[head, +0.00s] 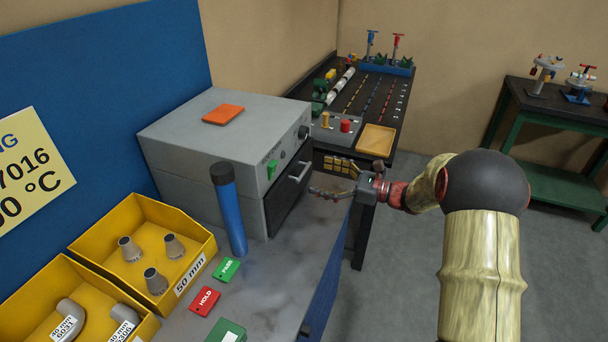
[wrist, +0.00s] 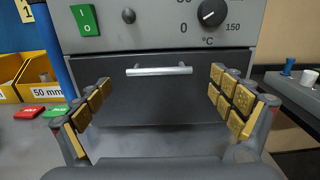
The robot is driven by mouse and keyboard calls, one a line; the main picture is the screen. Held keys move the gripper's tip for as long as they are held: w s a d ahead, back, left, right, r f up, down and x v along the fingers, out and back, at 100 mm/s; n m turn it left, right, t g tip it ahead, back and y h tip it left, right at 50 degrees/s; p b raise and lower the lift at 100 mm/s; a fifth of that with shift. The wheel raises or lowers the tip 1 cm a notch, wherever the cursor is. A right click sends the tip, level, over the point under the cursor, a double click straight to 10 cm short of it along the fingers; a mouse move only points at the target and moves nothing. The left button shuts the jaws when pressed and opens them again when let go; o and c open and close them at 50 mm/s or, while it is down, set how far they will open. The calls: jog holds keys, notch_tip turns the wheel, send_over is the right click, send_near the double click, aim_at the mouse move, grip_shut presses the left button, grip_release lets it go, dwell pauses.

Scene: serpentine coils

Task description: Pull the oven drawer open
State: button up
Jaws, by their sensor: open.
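The oven (head: 205,140) is a grey box on the bench, with its dark drawer front (head: 290,190) facing right in the head view. In the wrist view the drawer front (wrist: 160,100) lies straight ahead and looks closed. Its silver bar handle (wrist: 159,71) runs level near the top edge; it also shows in the head view (head: 299,172). My gripper (head: 333,180) is in front of the drawer. In the wrist view its yellow-padded fingers (wrist: 165,103) are spread wide, one on each side of the handle and apart from it. Nothing is between them.
A blue cylinder (head: 229,212) stands beside the oven. Yellow bins (head: 203,243) with grey fittings sit at the left. PASS (head: 226,269) and HOLD (head: 205,301) tags lie on the bench. A dark bench (head: 400,110) with tools stands behind. Open floor lies to the right.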

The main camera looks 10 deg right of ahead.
aim_at(304, 170)
jog(key=shift+b+x, duration=0.65)
jog(key=shift+x, duration=2)
jog(key=shift+c, duration=1.4)
jog(key=c, duration=1.4)
